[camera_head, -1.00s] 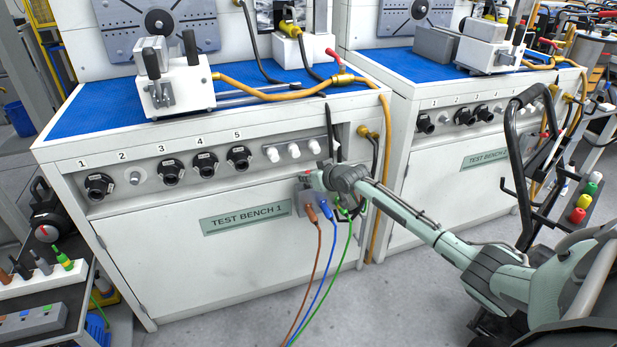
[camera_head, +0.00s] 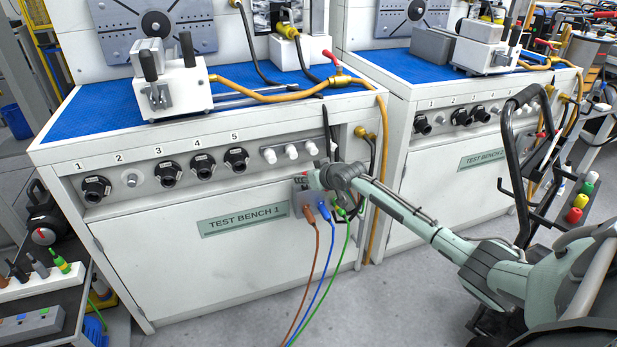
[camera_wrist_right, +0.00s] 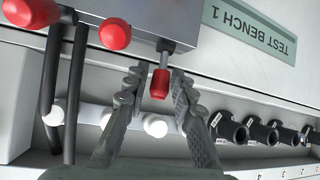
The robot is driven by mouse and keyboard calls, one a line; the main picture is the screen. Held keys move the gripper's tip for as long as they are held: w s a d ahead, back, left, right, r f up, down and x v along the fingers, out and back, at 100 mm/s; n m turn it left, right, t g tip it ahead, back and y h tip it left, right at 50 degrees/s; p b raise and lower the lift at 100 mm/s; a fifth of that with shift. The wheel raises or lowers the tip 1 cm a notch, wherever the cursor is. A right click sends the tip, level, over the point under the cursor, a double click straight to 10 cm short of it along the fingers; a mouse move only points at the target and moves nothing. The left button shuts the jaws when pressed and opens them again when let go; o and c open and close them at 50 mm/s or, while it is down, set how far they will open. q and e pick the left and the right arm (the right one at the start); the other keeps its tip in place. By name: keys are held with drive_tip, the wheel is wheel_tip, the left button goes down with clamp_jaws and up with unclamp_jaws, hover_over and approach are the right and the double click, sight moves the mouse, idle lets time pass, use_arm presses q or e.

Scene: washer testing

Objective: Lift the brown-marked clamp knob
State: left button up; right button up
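A grey terminal box (camera_head: 313,198) is at the front of Test Bench 1, with a brown plug (camera_head: 309,214), a blue plug (camera_head: 324,209) and a green plug (camera_head: 340,212) in it. In the right wrist view, which is upside down, red clamp knobs stand along the box (camera_wrist_right: 150,22). The rightmost red knob (camera_wrist_right: 160,84), on the brown plug's side, is between the fingers of my right gripper (camera_wrist_right: 156,76). The fingers are open, with narrow gaps beside the knob. No brown mark shows on it. My left gripper is out of view.
Two other red knobs (camera_wrist_right: 115,34) (camera_wrist_right: 30,10) are left of the fingers in the wrist view. White knobs (camera_wrist_right: 155,125) and black hoses (camera_wrist_right: 75,90) are close by. Brown, blue and green cables (camera_head: 325,265) hang to the floor.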

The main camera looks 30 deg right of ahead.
drive_tip(key=v, duration=1.2)
